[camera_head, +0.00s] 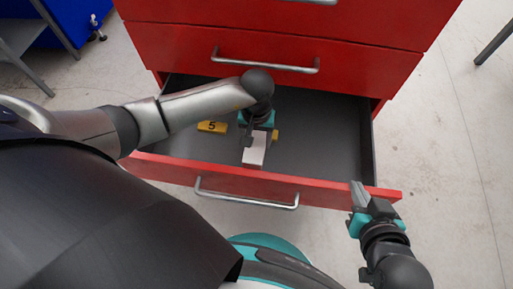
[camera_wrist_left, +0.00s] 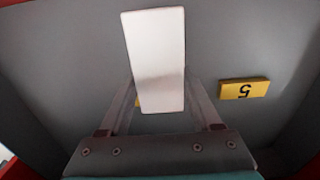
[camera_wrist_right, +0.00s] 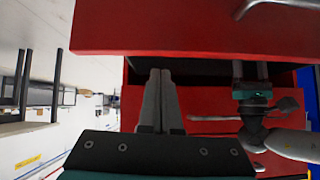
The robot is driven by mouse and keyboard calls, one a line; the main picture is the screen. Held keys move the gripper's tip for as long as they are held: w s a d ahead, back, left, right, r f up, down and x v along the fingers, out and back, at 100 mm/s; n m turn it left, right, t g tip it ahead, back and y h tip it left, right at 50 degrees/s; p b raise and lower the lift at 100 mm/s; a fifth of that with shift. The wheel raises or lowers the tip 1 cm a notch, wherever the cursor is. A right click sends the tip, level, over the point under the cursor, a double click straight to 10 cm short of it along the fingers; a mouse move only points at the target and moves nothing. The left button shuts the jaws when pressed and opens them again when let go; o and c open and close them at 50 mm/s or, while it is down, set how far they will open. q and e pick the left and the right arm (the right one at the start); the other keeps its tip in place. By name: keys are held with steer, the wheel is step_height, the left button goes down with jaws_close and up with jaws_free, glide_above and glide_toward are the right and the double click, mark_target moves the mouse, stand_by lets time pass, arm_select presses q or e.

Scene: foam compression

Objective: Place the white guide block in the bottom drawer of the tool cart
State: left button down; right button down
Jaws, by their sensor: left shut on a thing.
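The white guide block (camera_head: 254,149) is inside the open bottom drawer (camera_head: 330,150) of the red tool cart (camera_head: 280,30). My left gripper (camera_head: 256,136) reaches down into the drawer and is shut on the block. In the left wrist view the white block (camera_wrist_left: 155,60) lies between the two fingers and extends beyond them. I cannot tell whether it touches the drawer floor. My right gripper (camera_head: 360,196) is at the drawer front's right end, with its fingers together. In the right wrist view its fingers (camera_wrist_right: 160,95) lie side by side with nothing between them.
A yellow block marked 5 (camera_head: 212,127) lies on the drawer floor left of my left gripper. Another yellow piece (camera_head: 275,135) is partly hidden at the gripper's right. The drawer's right part is clear. The drawer above, with its handle (camera_head: 265,62), is shut.

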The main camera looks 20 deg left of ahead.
mark_target(257, 146)
arm_select(q)
steer(key=shift+f, duration=0.25)
steer(key=shift+f+b, duration=0.4)
steer(key=shift+f, duration=0.3)
steer(key=shift+f+b, duration=0.4)
steer(key=shift+f, duration=0.25)
arm_select(e)
steer(key=a+t, duration=0.1)
steer(key=a+y, duration=0.1)
steer(key=a+t, duration=0.1)
steer(key=shift+w+r+t+y, duration=0.3)
steer(key=shift+w+r, duration=0.05)
steer(key=shift+w, duration=0.05)
arm_select(q)
steer(key=shift+f+b, duration=0.3)
steer(key=shift+f, duration=0.4)
arm_select(e)
steer(key=shift+a+r+t+y, duration=0.3)
steer(key=shift+a+r+t, duration=0.25)
steer(key=shift+t, duration=0.25)
arm_select(q)
steer(key=shift+f, duration=0.15)
arm_select(e)
steer(key=shift+s+r, duration=0.1)
arm_select(q)
steer(key=shift+c, duration=0.4)
jaws_free()
arm_select(e)
steer(key=shift+r, duration=0.1)
